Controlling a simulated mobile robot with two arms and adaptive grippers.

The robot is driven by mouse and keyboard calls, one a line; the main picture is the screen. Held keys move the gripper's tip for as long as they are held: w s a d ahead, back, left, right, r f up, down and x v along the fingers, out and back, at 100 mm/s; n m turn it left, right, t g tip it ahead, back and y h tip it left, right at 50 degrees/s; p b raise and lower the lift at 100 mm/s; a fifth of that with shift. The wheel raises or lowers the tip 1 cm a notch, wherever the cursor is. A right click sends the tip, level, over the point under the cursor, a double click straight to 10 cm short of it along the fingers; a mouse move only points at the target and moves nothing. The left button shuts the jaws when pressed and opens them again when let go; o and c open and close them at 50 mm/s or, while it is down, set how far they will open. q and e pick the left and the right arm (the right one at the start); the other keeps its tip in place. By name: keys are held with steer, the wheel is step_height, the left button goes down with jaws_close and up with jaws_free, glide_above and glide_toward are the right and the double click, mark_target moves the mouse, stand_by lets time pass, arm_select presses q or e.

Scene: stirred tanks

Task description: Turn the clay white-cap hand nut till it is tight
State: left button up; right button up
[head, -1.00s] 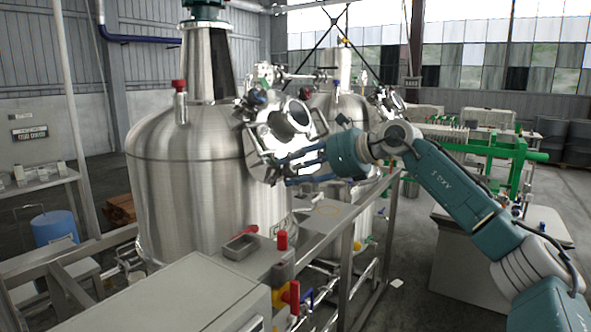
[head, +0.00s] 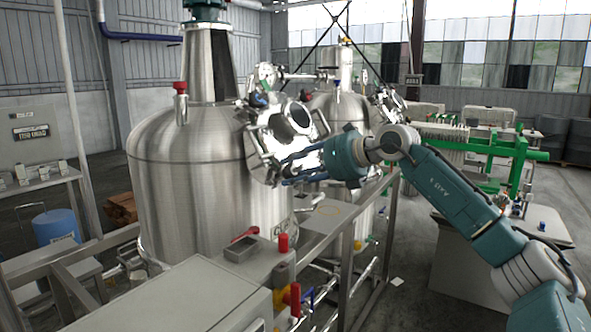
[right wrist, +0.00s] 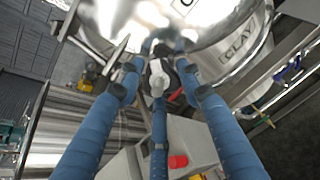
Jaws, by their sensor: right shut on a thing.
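My right gripper (head: 284,172) reaches the round hatch (head: 287,125) on the side of the near steel tank (head: 190,165). In the right wrist view its long blue fingers (right wrist: 165,48) close in around a small hand nut with a white cap (right wrist: 157,80), and it is shut on it. The fingers hide part of the nut, so how far it is turned cannot be told. A label reading CLAY (right wrist: 240,42) shows on the bright metal beside it. My left gripper is not in view.
A second tank (head: 336,110) stands behind. The floor to the right of the frame is mostly clear.

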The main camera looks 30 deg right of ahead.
steer(key=shift+f+m+h, duration=0.15)
steer(key=shift+m+h, duration=0.15)
steer(key=shift+m, duration=0.6)
steer(key=o, duration=1.1)
steer(key=shift+o, duration=0.2)
steer(key=shift+s, duration=0.1)
steer(key=shift+s+d+r, duration=0.1)
steer(key=shift+s+r, duration=0.05)
steer(key=shift+r, duration=0.05)
steer(key=v, duration=1.1)
steer(key=shift+s, duration=0.25)
steer(key=shift+d, duration=0.1)
